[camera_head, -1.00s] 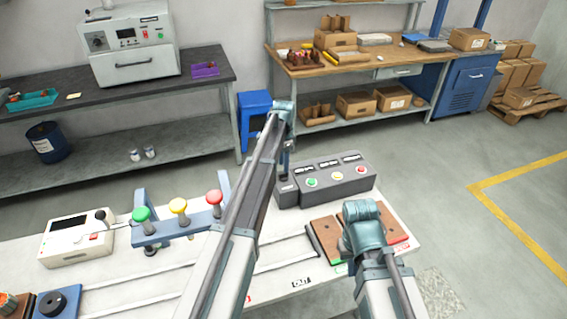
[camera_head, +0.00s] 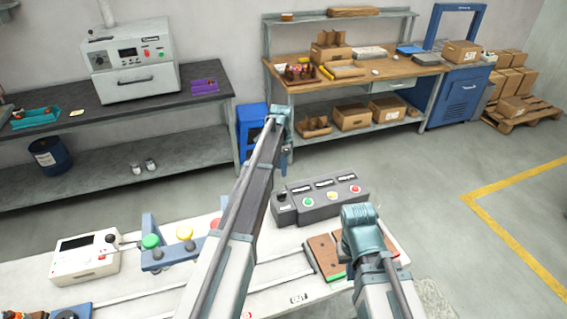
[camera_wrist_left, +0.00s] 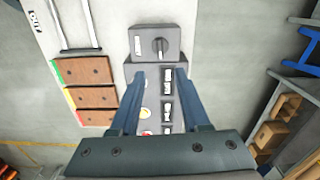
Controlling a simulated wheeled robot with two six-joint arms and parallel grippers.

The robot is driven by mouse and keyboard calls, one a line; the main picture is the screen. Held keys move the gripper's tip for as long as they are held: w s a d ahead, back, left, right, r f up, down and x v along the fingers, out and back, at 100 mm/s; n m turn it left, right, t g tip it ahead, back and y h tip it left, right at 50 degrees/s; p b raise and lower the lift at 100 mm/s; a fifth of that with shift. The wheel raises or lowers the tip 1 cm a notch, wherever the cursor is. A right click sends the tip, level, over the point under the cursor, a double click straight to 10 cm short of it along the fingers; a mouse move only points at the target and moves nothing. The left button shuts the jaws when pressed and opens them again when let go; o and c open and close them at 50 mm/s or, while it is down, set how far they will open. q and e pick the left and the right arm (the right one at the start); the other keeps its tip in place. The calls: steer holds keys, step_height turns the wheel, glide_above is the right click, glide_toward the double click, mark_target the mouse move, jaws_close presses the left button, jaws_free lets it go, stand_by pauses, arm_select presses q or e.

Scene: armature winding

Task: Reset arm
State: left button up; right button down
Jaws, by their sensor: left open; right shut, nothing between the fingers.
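My left gripper (camera_wrist_left: 163,78) is open and empty in the left wrist view. Its fingers point over a dark control box (camera_wrist_left: 150,72) with a knob (camera_wrist_left: 160,47), labels and round buttons. In the head view my left gripper (camera_head: 286,160) hangs down by the left end of this box (camera_head: 318,201), partly hidden by its own arm. I cannot tell whether it touches the box. My right arm ends in a teal wrist (camera_head: 362,230) above brown pads (camera_head: 325,255). The fingers of my right gripper are hidden behind it.
A dark bench (camera_head: 110,110) and a wooden workbench (camera_head: 350,72) stand behind. Open floor (camera_head: 440,170) lies to the right.

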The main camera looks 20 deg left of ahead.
arm_select(q)
steer(key=s+d+f+n+b, duration=0.2)
steer(key=s+d, duration=0.3)
steer(key=s, duration=0.7)
steer(key=s+d+f+n+b, duration=0.2)
steer(key=s+d, duration=0.4)
steer(key=s, duration=0.6)
steer(key=s+d+f+n+y+b, duration=0.1)
steer(key=s+d, duration=0.5)
steer(key=s, duration=0.6)
step_height(320, 180, down, 3)
steer(key=n+b, duration=0.1)
steer(key=b, duration=0.2)
steer(key=shift+s+r+n, duration=0.15)
steer(key=shift+n, duration=0.15)
